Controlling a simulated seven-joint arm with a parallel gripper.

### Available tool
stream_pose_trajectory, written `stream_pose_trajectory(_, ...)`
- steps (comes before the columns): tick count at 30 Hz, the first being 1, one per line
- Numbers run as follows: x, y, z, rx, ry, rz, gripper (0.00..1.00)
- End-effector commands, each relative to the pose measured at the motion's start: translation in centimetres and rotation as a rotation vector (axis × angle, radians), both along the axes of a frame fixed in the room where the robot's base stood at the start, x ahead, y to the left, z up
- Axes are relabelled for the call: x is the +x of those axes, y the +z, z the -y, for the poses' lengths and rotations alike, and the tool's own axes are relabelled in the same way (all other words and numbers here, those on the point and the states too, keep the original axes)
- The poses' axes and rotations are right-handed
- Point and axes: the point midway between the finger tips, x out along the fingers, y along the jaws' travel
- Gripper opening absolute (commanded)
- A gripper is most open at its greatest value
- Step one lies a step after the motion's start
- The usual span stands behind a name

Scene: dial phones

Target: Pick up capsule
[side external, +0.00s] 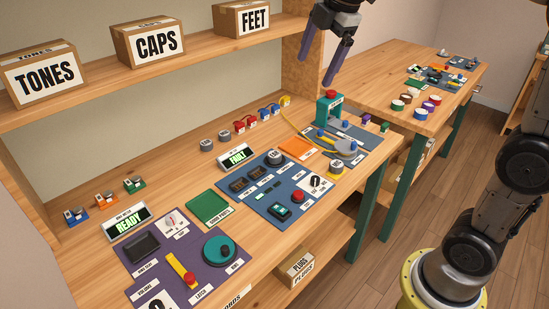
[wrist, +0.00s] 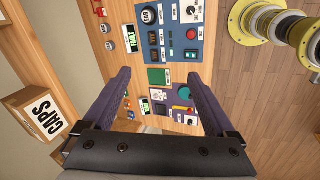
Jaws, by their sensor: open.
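No part in view is clearly labelled as the capsule, and I cannot tell for certain which one it is. My gripper (side external: 315,84) is high above the bench's far end, fingers pointing down, apart and empty. In the wrist view my gripper (wrist: 159,75) shows its two purple fingers wide apart with nothing between them. It touches nothing.
The bench holds a purple panel (side external: 150,262), a blue panel (side external: 262,205), a green tray (side external: 207,205) and a teal press (side external: 328,108). Red and blue plugs (side external: 252,122) line the back. A shelf with boxes (side external: 148,40) overhangs the rear. A second table (side external: 375,75) holds several coloured round pots.

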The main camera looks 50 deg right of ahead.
Motion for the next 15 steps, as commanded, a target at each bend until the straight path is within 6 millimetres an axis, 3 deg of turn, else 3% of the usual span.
stream_pose_trajectory(3,4.9,-1.7,1.1,-0.035,0.097,-0.056,0.91)
stream_pose_trajectory(8,10.5,-5.3,2.8,-0.06,0.198,-0.129,0.91)
stream_pose_trajectory(15,16.8,-13.7,5.5,-0.046,0.225,-0.239,0.91)
